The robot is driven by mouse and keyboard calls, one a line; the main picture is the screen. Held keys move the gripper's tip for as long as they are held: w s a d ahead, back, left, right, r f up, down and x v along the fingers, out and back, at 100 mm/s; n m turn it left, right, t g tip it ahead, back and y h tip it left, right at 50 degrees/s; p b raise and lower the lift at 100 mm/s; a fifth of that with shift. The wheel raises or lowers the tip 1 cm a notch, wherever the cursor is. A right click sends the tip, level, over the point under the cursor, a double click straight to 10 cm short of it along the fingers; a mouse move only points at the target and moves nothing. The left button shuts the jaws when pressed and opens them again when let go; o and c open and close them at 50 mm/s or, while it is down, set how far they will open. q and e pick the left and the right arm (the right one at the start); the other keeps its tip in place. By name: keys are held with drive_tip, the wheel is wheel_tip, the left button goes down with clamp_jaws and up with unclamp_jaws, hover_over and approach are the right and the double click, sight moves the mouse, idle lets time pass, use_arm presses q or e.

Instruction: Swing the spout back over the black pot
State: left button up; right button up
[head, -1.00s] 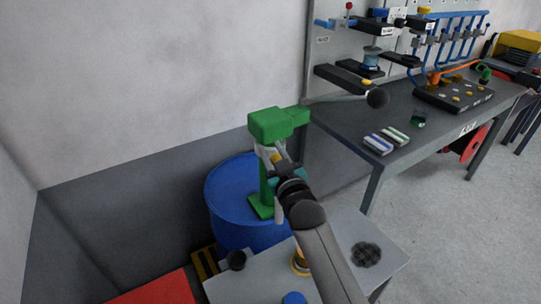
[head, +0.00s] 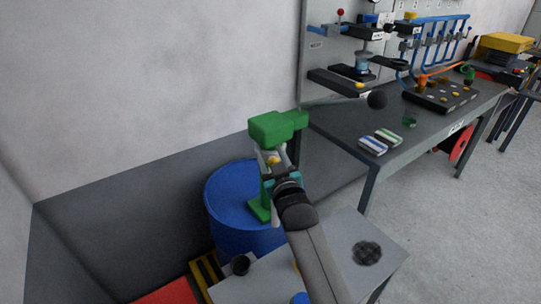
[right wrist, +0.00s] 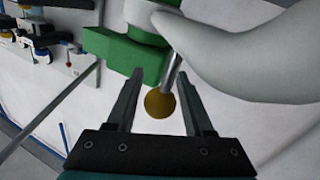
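A green pump (head: 277,128) stands on the blue drum (head: 228,200). Its pale grey spout shows large and curved in the right wrist view (right wrist: 240,45). A thin metal rod with a round brass knob (right wrist: 160,103) comes down beside the spout. My right gripper (head: 275,166) is just below the pump head. In the right wrist view its two fingers (right wrist: 160,95) stand apart on either side of the brass knob; contact is not visible. The black pot (head: 240,264) sits at the left end of a low grey table (head: 265,282). My left gripper is not in view.
The pump's long lever with a black ball (head: 377,100) reaches right towards the dark workbench (head: 345,128). A round dark grate (head: 367,253) lies in the low table's right part. A blue round object (head: 300,298) is at its front. Open floor lies to the right.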

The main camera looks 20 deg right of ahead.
drive_tip(key=shift+o, duration=0.8)
drive_tip(key=shift+s, duration=0.15)
drive_tip(key=shift+s, duration=0.25)
drive_tip(key=s+p, duration=0.2)
drive_tip(key=s, duration=1.2)
drive_tip(key=shift+s+a, duration=0.25)
